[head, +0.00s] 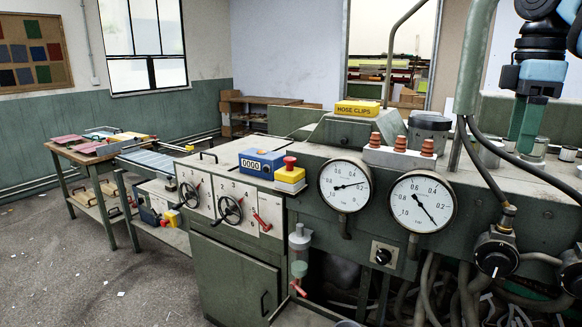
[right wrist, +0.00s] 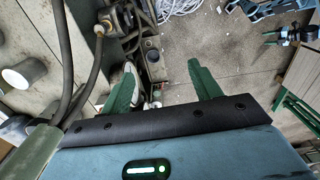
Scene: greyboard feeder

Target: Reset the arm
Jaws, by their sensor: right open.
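My right arm comes in at the upper right of the head view. Its right gripper (head: 526,126) points down above the right end of the green machine bench (head: 340,128), with green fingers below a blue body. In the right wrist view the two green fingers of the right gripper (right wrist: 162,68) stand wide apart. Nothing is held between them; hoses and floor show beyond. My left gripper is in neither view.
Pressure gauges (head: 345,184) line the machine's front. A yellow HOSE CLIPS box (head: 357,108) sits farther left. Open floor (head: 90,270) lies at lower left.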

